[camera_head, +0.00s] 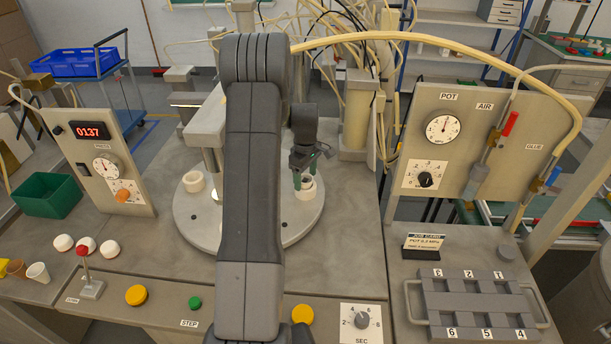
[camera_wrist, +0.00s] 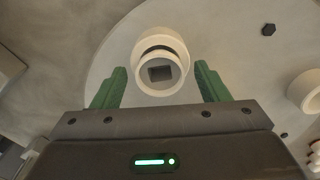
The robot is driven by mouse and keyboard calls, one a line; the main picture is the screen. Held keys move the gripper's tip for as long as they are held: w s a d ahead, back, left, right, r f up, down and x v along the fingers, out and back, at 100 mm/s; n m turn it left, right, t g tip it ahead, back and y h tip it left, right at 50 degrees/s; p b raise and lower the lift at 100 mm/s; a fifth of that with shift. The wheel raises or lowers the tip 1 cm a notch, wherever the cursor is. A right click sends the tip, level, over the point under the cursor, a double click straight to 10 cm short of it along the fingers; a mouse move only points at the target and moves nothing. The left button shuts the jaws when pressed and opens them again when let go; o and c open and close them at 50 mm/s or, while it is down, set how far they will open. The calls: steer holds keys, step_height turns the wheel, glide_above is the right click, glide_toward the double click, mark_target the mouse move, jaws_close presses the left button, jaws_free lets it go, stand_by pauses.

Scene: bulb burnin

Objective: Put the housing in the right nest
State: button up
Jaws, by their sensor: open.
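The housing (camera_wrist: 160,73) is a white round piece with a grey square recess. In the wrist view it sits at a white ring, the right nest (camera_wrist: 163,38), overlapping it; I cannot tell how deeply it is seated. In the head view the housing (camera_head: 309,183) is on the right side of the round turntable (camera_head: 272,231), partly hidden by my fingers. My gripper (camera_head: 303,181) is open, with its green fingers (camera_wrist: 160,87) on either side of the housing and visible gaps in the wrist view. Another white ring (camera_head: 193,181) is on the turntable's left.
My arm hides the turntable's middle. A press post (camera_head: 208,158) stands behind the left ring, and a thick column (camera_head: 357,112) with hoses stands behind right. White domes (camera_head: 109,248) and a red-knobbed lever (camera_head: 83,253) are at front left. A numbered grey rack (camera_head: 477,303) is at front right.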

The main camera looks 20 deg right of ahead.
step_height(320, 180, up, 12)
steer(key=shift+r, duration=0.2)
stand_by(2.4)
